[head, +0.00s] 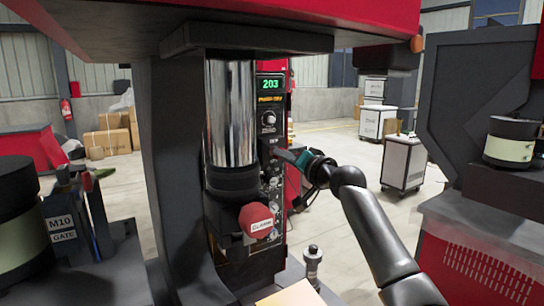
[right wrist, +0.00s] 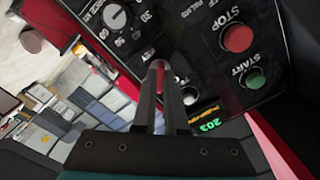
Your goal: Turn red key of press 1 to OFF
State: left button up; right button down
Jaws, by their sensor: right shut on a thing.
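The press control panel (head: 270,120) stands behind the shiny column, with a green 203 display on it. My right gripper (head: 280,153) reaches in from the right, its fingertips at the panel below the dial. In the right wrist view the two fingers (right wrist: 161,80) are shut on the red key (right wrist: 160,66). Only a small reddish bit of the key shows between the tips; its angle cannot be told. A red stop button (right wrist: 237,38) and a green start button (right wrist: 255,79) sit beside it. My left gripper is not in view.
A dial (right wrist: 115,16) is close to the fingers on the panel. A red rounded part (head: 256,219) sticks out low in front of the press. A white cabinet (head: 403,163) stands on the open floor behind my right arm. Another machine (head: 490,210) is at the right.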

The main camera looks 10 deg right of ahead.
jog(key=shift+n, duration=0.4)
jog(key=n+b, duration=0.2)
jog(key=n, duration=0.3)
dwell(0.3)
